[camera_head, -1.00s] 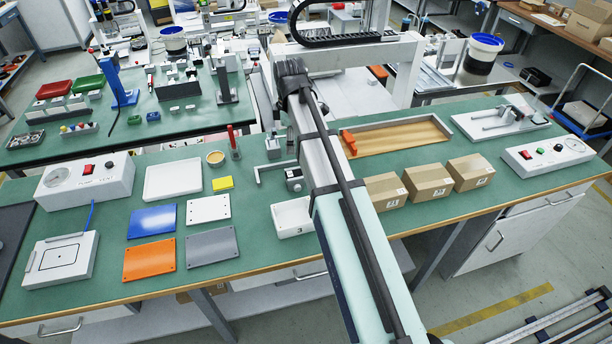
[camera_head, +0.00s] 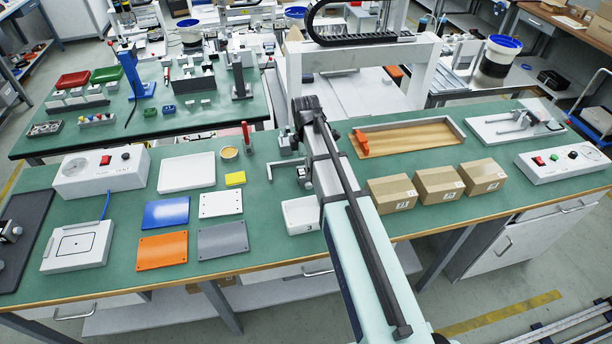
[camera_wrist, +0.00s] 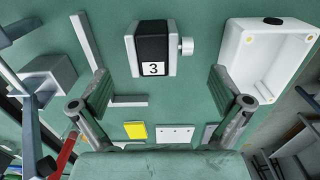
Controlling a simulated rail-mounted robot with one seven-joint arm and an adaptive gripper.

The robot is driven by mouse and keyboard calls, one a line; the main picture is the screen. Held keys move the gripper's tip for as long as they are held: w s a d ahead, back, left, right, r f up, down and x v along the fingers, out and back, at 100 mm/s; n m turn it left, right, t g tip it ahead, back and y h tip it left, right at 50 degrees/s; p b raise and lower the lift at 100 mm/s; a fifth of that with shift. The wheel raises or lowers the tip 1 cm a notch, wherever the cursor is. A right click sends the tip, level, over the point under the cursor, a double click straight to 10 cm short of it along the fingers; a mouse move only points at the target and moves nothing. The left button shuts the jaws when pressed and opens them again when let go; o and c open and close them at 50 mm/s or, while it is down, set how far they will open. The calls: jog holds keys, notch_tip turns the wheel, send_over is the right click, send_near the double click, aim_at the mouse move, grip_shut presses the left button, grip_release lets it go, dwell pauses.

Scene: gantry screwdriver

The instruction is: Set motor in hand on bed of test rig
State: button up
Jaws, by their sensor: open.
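A grey and black motor (camera_wrist: 153,50) with a "3" label and a short shaft shows in the wrist view on the green bench. My gripper (camera_wrist: 163,95) is open, its two fingers spread wide with no contact on the motor visible. The motor lies beyond the fingertips in the picture, between their lines. An L-shaped grey stop (camera_wrist: 128,101) lies close to the motor. In the head view the motor (camera_head: 304,178) is beside my arm, which hides much of the gripper. A white plate with a grey fixture (camera_head: 515,122) stands at the back right; I cannot tell whether it is the test rig.
A white tray (camera_wrist: 262,58) is right of the motor, and a grey block (camera_wrist: 48,82) is left. Cardboard boxes (camera_head: 438,186) and a wooden-floored tray (camera_head: 410,139) stand right of my arm. Coloured plates (camera_head: 162,250) and a dark mat (camera_head: 30,240) lie left.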

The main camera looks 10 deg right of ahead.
jog(key=shift+s+d+f+p, duration=0.1)
jog(key=shift+f+p, duration=0.35)
jog(key=shift+f, duration=1.25)
jog(key=shift+d+f+p, duration=0.1)
jog(key=shift+f+p, duration=0.35)
jog(key=shift+f, duration=1.25)
jog(key=c, duration=1.6)
jog(key=shift+c, duration=0.4)
jog(key=shift+r, duration=0.15)
